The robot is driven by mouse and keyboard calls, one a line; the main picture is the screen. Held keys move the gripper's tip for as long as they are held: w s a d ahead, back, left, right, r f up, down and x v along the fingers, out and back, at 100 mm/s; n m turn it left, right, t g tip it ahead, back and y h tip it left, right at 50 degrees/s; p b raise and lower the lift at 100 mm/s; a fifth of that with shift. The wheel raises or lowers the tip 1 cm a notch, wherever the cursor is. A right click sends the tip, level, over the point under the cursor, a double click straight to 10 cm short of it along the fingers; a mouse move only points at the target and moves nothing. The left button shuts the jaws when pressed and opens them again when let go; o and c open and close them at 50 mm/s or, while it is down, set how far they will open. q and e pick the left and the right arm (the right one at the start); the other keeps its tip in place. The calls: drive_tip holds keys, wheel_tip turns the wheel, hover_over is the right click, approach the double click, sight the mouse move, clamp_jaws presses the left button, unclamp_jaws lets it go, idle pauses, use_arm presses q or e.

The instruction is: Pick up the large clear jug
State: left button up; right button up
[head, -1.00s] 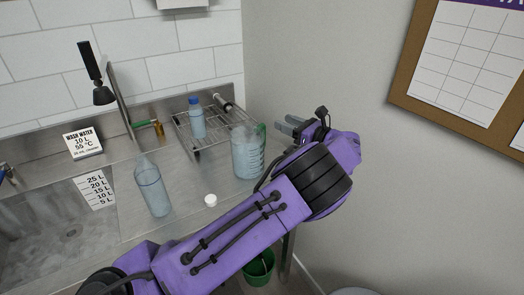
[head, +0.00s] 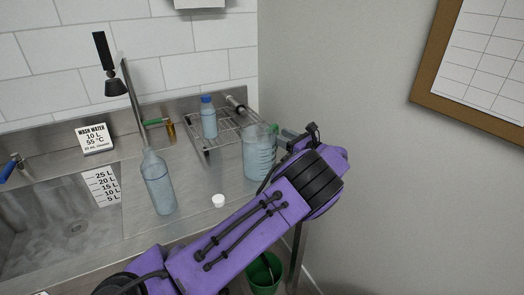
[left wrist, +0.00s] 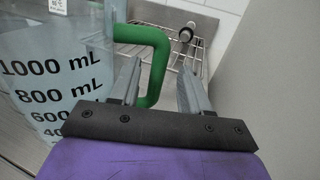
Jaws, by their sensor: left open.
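The large clear jug (head: 259,158) stands upright on the steel counter at the right, in front of the wire rack. It has volume markings and a green handle on its right side. In the left wrist view the jug (left wrist: 48,85) fills the left side, and its green handle (left wrist: 159,62) shows between my finger tips. My right gripper is not in view.
A clear bottle (head: 158,183) and a white cap (head: 218,201) are left of the jug. A blue-capped bottle (head: 209,121) stands on the wire rack (head: 195,143). The wall is close on the right. A green bucket (head: 263,277) is below the counter.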

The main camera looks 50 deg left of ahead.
use_arm(q)
drive_tip(key=a, duration=0.3)
drive_tip(key=shift+s+a+f+p, duration=0.15)
drive_tip(key=shift+a+f+p, duration=0.1)
drive_tip(key=shift+a+p, duration=0.1)
drive_tip(key=shift+d+r, duration=0.1)
drive_tip(key=shift+d, duration=0.1)
clamp_jaws()
idle(0.8)
